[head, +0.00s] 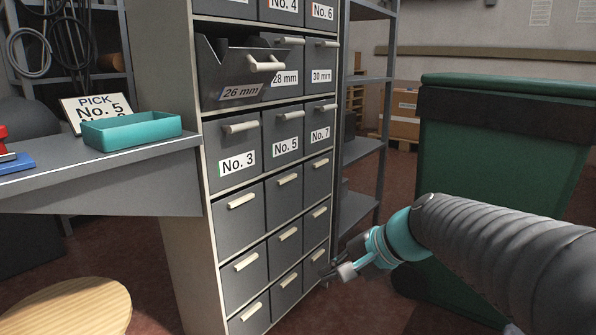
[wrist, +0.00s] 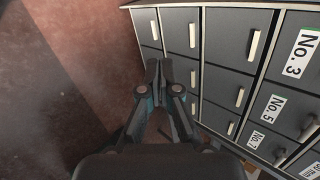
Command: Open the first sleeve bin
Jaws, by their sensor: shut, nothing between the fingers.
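The grey drawer cabinet (head: 197,150) stands in the middle of the head view. Its 26 mm bin (head: 222,78), leftmost in the row with the 28 mm bin (head: 286,88) and 30 mm bin (head: 321,62), is tipped outward with its dark inside showing at the top. The 28 mm and 30 mm bins are closed. My gripper (head: 340,271) is low at the cabinet's right side, well below the 26 mm bin. In the wrist view my gripper (wrist: 158,70) has its fingers together, empty, close to the unlabelled lower drawers (wrist: 181,32).
Closed drawers No. 3 (head: 232,155), No. 5 (head: 283,132) and No. 7 (head: 318,122) sit below the open bin. A counter (head: 110,185) with a teal tray (head: 130,132) and a pick sign (head: 95,106) stands left. A large green bin (head: 500,160) stands right; a wooden stool (head: 70,308) is front left.

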